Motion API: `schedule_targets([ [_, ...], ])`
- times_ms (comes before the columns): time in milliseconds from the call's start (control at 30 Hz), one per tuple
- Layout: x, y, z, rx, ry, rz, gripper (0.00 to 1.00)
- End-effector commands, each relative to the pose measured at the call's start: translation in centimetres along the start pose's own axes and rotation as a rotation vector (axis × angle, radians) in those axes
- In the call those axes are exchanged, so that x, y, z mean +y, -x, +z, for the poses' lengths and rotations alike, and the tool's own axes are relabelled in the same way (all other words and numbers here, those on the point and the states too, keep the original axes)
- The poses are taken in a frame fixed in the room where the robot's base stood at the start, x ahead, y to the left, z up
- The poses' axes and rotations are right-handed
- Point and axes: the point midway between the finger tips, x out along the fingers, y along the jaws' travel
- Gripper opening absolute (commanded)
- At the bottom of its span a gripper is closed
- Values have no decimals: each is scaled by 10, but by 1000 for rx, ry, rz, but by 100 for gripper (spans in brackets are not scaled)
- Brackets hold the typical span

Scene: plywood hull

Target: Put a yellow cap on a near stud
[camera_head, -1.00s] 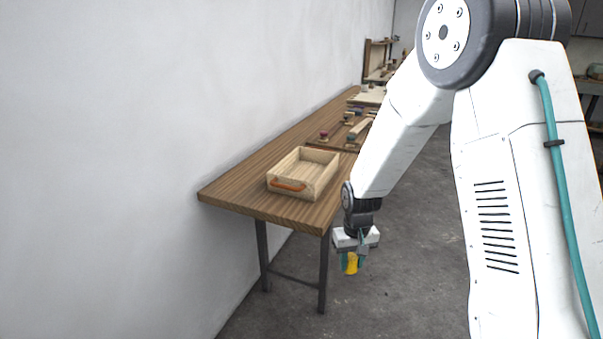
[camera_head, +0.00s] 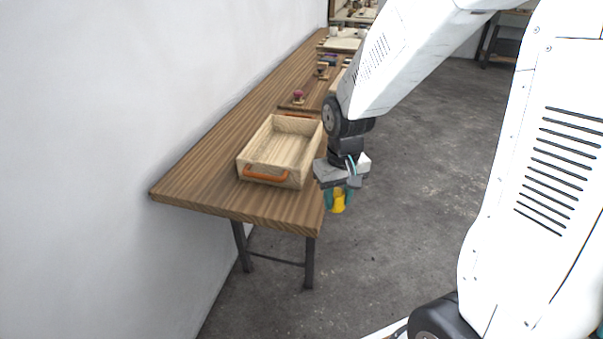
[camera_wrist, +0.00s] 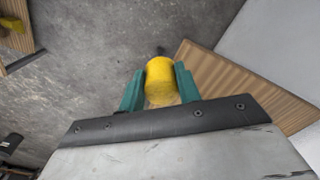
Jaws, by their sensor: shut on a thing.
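My gripper (camera_head: 338,198) is shut on a yellow cap (camera_head: 338,203). In the wrist view, the cap (camera_wrist: 160,80) sits between the two green fingers of my gripper (camera_wrist: 160,88). In the head view, my gripper hangs over the floor just past the right edge of the wooden table (camera_head: 190,190). Farther along the table lies a brown board (camera_head: 290,106) with several small dark and reddish pieces on it. They are too small to tell which are studs, and my arm hides part of that area.
A white wall (camera_head: 90,90) runs along the table's left side. The grey floor (camera_head: 420,180) to the right is clear.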

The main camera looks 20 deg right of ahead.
Motion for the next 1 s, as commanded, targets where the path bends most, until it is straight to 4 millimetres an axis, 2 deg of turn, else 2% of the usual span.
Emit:
schedule_targets([
  [33,-4,-3,-15,-3,3,0,12],
  [200,-14,-7,-60,-1,3,0,12],
  [300,-18,-9,-84,0,3,0,12],
  [433,-22,-11,-104,0,3,0,12],
  [600,-24,-14,-112,-1,1,0,12],
  [833,-23,-42,-112,-3,1,0,12],
  [1000,-22,-46,-112,0,0,0,12],
])
